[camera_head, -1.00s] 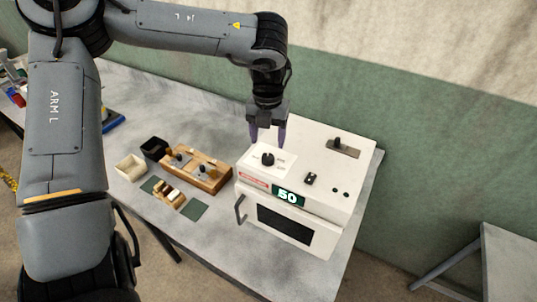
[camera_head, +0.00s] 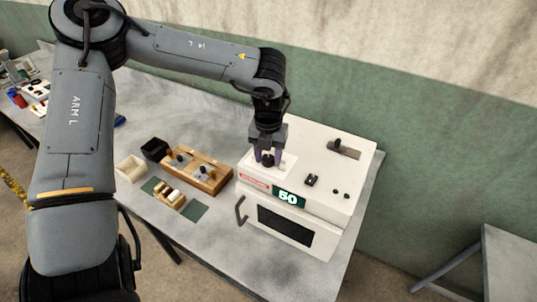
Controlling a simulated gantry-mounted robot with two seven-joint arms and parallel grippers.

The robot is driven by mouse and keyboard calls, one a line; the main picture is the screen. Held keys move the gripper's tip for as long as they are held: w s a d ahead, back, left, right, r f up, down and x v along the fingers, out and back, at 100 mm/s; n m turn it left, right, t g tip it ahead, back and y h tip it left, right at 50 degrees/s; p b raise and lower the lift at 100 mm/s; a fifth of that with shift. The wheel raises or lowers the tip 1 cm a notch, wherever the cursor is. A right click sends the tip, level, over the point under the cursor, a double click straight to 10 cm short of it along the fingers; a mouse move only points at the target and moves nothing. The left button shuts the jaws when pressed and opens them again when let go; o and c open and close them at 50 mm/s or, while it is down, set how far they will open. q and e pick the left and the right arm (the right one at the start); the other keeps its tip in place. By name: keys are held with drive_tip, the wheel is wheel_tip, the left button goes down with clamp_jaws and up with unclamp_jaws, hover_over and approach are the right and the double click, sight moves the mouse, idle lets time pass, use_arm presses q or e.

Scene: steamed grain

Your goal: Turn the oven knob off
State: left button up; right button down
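The white oven (camera_head: 330,212) stands on the table, with a display (camera_head: 289,197) reading 50 on its front. Its black knob (camera_head: 268,161) sits on a white label plate on the top, near the left corner. My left gripper (camera_head: 268,158) points down over the knob, with one purple finger on each side of it. The fingers look open, with a small gap to the knob; contact cannot be made out. The knob's upper part is partly hidden by the gripper. My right gripper is not in view.
A small black switch (camera_head: 312,180), two small round lights and a slotted slider (camera_head: 344,149) are also on the oven top. A handle (camera_head: 240,210) sticks out in front. A wooden tray (camera_head: 208,184), a black box (camera_head: 154,149) and a cream box (camera_head: 131,168) stand left.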

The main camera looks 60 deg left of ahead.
use_arm(q)
drive_tip(key=c, duration=0.6)
drive_tip(key=shift+c, duration=0.2)
drive_tip(key=shift+n, duration=0.3)
drive_tip(key=n+b, duration=0.1)
drive_tip(key=n, duration=0.4)
drive_tip(key=shift+b, duration=0.35)
drive_tip(key=n+b, duration=0.1)
drive_tip(key=n, duration=0.5)
drive_tip(key=shift+n, duration=0.3)
drive_tip(key=o, duration=1.1)
drive_tip(key=shift+c, duration=0.2)
drive_tip(key=shift+r, duration=0.15)
